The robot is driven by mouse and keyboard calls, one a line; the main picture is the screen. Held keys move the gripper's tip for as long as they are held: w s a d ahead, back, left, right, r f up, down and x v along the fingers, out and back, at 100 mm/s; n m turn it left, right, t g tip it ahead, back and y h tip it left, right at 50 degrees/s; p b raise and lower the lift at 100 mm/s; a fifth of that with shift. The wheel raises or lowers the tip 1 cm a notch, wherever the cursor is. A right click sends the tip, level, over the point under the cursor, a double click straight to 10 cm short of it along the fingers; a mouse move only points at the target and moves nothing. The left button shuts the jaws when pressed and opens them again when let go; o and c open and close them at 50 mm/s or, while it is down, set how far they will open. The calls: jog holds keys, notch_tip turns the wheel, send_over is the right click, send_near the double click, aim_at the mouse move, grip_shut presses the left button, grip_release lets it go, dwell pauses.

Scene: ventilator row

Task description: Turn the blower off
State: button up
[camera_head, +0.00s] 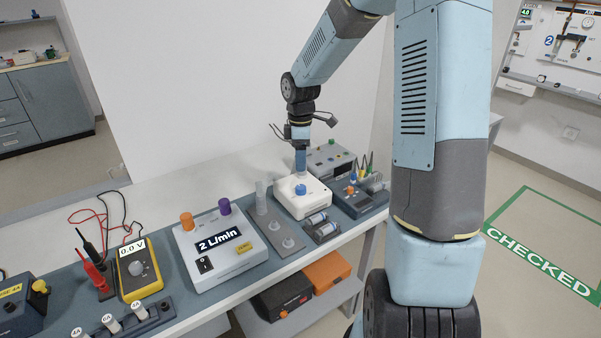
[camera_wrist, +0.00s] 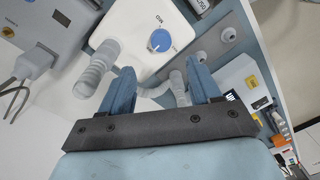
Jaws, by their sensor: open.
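The blower looks to be the white box (camera_head: 313,204) with a blue knob (camera_head: 300,190) on the bench. My gripper (camera_head: 300,160) hangs above and behind the box. In the wrist view my gripper (camera_wrist: 162,82) has its two blue fingers apart, with nothing held between them. The knob lies beyond the fingertips, apart from them.
A white flow unit (camera_head: 220,250) reading "2 L/min" stands left of the box. A grey plate with a clear tube (camera_head: 261,196) lies between them. Batteries (camera_head: 318,220) and a grey device (camera_head: 360,197) are close on the right. A ribbed translucent tube (camera_wrist: 97,68) is near the left finger.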

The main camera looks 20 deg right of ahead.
jog(key=shift+w+r, duration=0.1)
jog(key=shift+r, duration=1.9)
jog(key=s+r+m+t+h, duration=0.1)
jog(key=s+r+m+t, duration=0.2)
jog(key=s+r+m, duration=0.75)
jog(key=s+d+r+m+t, duration=0.1)
jog(key=s+r+m, duration=0.1)
jog(key=s, duration=0.7)
jog(key=s+r+m+t, duration=0.2)
jog(key=s+r, duration=0.2)
jog(key=s, duration=0.6)
jog(key=shift+d+r+y, duration=0.35)
jog(key=shift+r+y, duration=0.05)
